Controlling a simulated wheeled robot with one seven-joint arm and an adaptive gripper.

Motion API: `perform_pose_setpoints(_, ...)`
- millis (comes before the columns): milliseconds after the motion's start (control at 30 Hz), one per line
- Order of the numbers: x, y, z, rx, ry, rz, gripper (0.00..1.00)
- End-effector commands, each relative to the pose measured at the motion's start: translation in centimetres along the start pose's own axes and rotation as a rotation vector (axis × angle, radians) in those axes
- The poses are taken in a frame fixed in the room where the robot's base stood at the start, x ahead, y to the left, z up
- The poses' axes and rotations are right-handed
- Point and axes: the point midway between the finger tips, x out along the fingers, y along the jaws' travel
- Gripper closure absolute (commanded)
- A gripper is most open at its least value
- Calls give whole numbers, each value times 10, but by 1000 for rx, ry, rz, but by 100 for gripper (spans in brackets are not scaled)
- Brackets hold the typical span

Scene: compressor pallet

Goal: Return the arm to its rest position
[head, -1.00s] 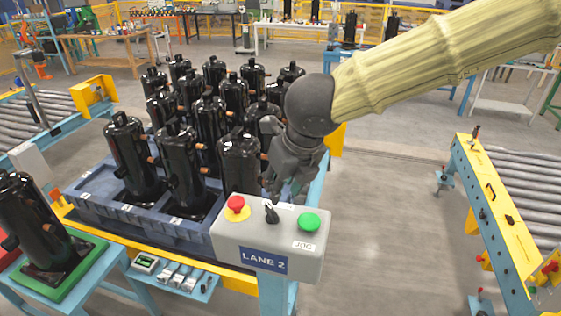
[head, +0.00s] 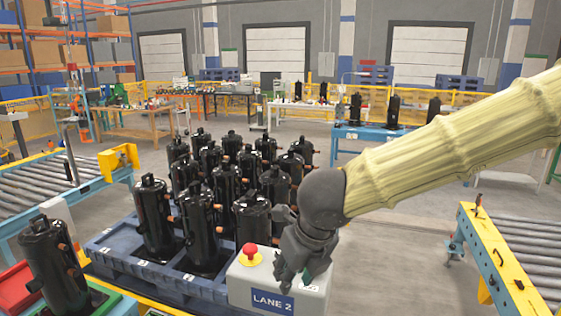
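My arm reaches in from the right in a pale yellow ribbed sleeve. My gripper (head: 291,278) is dark grey and hangs downward at the arm's end, in front of the LANE 2 control box (head: 242,283). It covers part of the box, including most of the green button. The fingers are dark and overlap in this view, so their opening is unclear. I see nothing held in it. I cannot tell whether it touches the box.
Several black compressors (head: 199,226) stand on a blue pallet (head: 118,258) left of my gripper. Another compressor (head: 54,265) stands at the lower left. Roller conveyors flank both sides, with a yellow rail (head: 497,256) at right. Open floor (head: 395,270) lies between.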

Motion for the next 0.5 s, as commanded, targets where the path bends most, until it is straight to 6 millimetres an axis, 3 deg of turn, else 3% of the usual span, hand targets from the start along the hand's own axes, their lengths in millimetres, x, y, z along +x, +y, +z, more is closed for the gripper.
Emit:
perform_pose_setpoints(267, 44, -14, -15, -112, 28, -38, 67)
perform_pose_setpoints(500, 96, -34, -39, -262, 66, -82, 67)
